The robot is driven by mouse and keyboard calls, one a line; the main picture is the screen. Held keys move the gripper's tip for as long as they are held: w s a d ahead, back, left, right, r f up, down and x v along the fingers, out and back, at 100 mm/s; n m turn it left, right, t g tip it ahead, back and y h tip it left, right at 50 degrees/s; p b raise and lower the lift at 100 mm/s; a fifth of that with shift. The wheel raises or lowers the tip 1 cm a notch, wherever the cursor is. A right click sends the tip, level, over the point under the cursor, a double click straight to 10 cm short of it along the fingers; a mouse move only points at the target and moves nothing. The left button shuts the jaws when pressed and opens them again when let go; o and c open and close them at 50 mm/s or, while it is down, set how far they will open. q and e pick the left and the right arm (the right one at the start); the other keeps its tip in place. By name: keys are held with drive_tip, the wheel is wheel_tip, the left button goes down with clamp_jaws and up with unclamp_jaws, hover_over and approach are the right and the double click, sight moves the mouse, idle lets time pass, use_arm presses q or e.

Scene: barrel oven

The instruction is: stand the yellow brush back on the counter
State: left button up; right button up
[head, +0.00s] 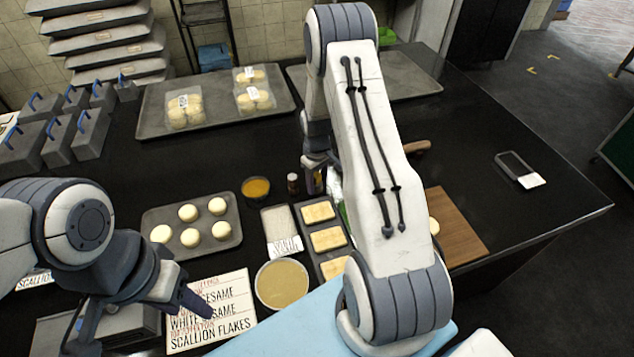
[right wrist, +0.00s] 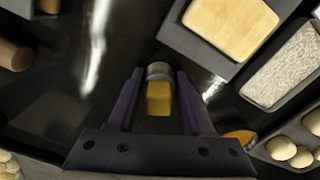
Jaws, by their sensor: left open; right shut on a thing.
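The yellow brush (right wrist: 159,98) shows in the right wrist view between the two fingers of my right gripper (right wrist: 160,95), a yellow block with a grey round part beyond it. My right gripper is shut on it above the dark counter (right wrist: 120,40). In the head view my right gripper (head: 315,175) is over the counter, next to a small dark bottle (head: 292,183). The brush cannot be made out there, and my right arm hides much of that area. My left gripper (head: 140,318) is open and empty at the lower left, near the lettered sign (head: 235,320).
An orange bowl (head: 256,187) and a bun tray (head: 155,218) lie left of my right gripper. A sesame tray (head: 275,220), a tray of rectangular pieces (head: 325,238) and a wooden board (head: 460,235) are nearer. The counter's right part is mostly free.

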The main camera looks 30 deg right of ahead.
drive_tip(key=shift+f, duration=0.15)
drive_tip(key=o, duration=1.3)
drive_tip(key=shift+o, duration=0.2)
